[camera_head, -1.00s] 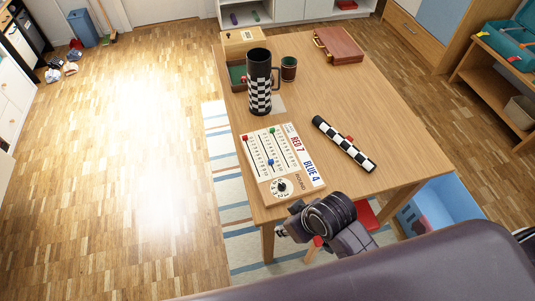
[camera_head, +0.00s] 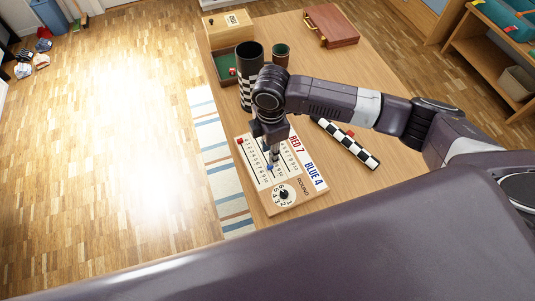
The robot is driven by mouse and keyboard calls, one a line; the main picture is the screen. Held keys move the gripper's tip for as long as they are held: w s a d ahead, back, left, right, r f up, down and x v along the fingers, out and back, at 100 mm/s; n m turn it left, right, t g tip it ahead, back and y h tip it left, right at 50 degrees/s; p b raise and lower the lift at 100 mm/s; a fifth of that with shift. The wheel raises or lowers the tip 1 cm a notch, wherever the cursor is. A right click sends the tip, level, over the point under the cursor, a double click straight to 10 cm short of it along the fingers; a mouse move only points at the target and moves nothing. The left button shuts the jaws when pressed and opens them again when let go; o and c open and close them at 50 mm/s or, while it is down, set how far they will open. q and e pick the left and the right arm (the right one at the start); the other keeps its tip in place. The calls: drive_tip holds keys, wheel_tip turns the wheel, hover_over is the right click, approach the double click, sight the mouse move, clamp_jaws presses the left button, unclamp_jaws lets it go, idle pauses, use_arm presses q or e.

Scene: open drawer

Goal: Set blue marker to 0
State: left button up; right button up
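The white scoreboard (camera_head: 310,194) lies on the wooden table, with slotted number tracks, "RED 7" and "BLUE 4" labels and a round dial (camera_head: 284,195). The small blue marker (camera_head: 270,168) shows low on the board's tracks, right by my gripper tips. A red marker (camera_head: 240,141) sits at the upper left of the board. My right gripper (camera_head: 273,159) points down over the board, at or just above the blue marker; I cannot tell whether it touches it. Its fingers look narrow and their gap is unclear. The green marker is hidden behind my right arm. My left gripper is out of view.
A tall checkered mug (camera_head: 247,62) and a dark green cup (camera_head: 281,54) stand behind my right gripper. A checkered tube (camera_head: 350,144) lies right of the board, under my arm. A wooden box (camera_head: 229,29) and a brown case (camera_head: 331,26) are at the back.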

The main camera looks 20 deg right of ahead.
sight(270, 167)
drive_tip(key=shift+s+f+p, duration=0.1)
drive_tip(key=shift+f+p, duration=0.5)
drive_tip(key=shift+f, duration=3.2)
clamp_jaws()
